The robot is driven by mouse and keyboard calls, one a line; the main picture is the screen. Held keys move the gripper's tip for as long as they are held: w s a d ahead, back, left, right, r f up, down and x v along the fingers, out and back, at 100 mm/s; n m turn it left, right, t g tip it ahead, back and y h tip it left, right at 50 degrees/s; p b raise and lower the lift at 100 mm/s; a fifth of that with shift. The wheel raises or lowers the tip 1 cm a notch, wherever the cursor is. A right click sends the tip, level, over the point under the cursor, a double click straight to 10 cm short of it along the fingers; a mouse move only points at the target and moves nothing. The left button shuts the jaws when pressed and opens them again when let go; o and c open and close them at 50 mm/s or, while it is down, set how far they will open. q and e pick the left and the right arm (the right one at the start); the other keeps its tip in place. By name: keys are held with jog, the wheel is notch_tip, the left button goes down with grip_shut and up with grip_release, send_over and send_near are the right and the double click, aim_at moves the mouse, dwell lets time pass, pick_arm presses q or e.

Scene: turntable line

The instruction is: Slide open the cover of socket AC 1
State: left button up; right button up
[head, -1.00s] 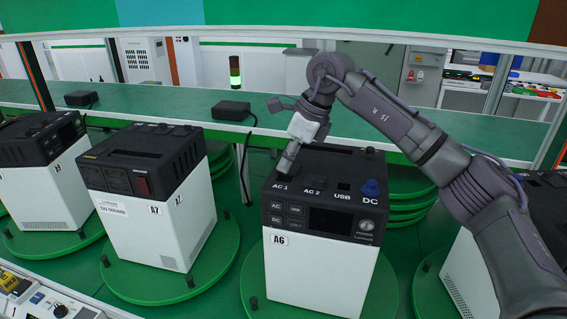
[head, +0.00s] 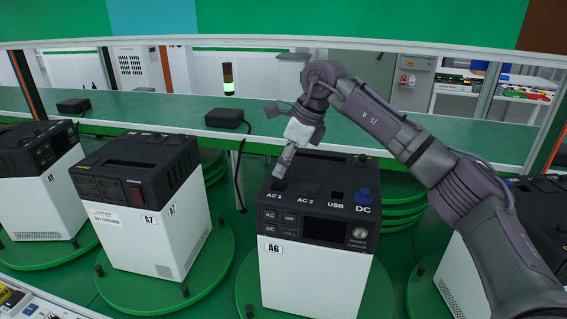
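The power unit A6 (head: 313,285) stands upright on a green turntable, with a white body and a black top. Its top carries the labels AC 1, AC 2, USB and DC. The socket AC 1 (head: 277,186) is at the left of the top, and the tip of my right gripper (head: 281,172) is at it, partly hiding it. I cannot tell whether the cover is open, nor whether the tip touches it. The gripper points down and looks narrow; its fingers are too small to separate. My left gripper is out of view.
Black adapters (head: 227,117) lie on the green shelf (head: 180,108) behind.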

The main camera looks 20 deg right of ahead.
jog(key=v, duration=1.2)
jog(key=shift+f, duration=0.15)
